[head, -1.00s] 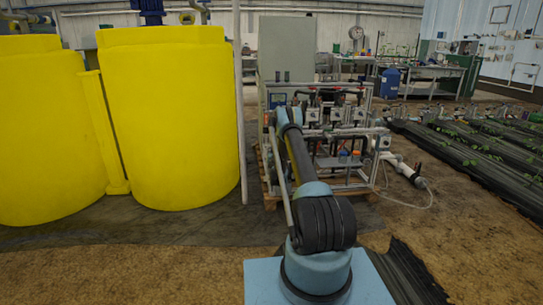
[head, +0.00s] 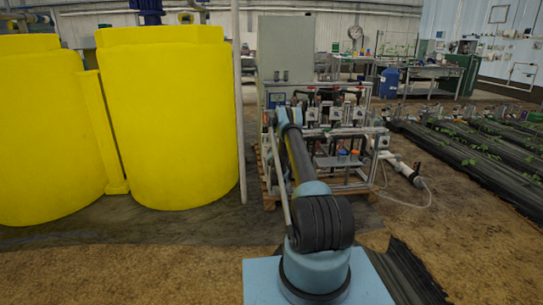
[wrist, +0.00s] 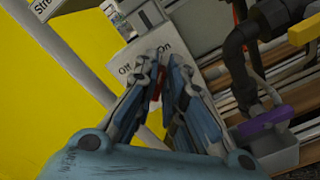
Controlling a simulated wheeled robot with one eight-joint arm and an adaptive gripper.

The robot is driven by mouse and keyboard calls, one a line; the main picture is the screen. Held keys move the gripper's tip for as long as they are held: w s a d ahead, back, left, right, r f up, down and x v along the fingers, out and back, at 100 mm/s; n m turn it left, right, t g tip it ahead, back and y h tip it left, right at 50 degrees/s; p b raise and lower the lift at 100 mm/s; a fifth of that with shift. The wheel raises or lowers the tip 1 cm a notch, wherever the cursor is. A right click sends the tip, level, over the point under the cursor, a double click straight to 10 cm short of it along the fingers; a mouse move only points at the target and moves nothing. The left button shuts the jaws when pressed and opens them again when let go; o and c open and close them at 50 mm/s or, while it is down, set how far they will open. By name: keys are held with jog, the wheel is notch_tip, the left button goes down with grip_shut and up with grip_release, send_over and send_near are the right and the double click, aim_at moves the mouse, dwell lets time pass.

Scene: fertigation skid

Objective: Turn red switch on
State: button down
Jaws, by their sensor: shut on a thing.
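In the wrist view, my gripper (wrist: 158,66) is at a pale switch plate (wrist: 119,58) with the labels "Off" on the left and "On" on the right. Its two fingers are shut on the red switch (wrist: 157,91), and only a small red part shows between them. The fingers hide the rest of the switch, so I cannot tell which label it points to. In the head view, my arm reaches forward to the left side of the skid (head: 345,130). My gripper and the switch cannot be made out there.
Yellow tanks (head: 170,120) stand close on the left, with a pale upright pole (head: 239,100) between them and the skid. In the wrist view, black pipes with a yellow handle (wrist: 304,30) and a purple handle (wrist: 265,121) are to the right. Open floor lies at the front right.

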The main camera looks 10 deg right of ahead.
dwell(0.3)
jog(key=c, duration=1.7)
grip_release()
jog(key=shift+d, duration=0.1)
jog(key=s, duration=1.2)
jog(key=shift+a, duration=0.2)
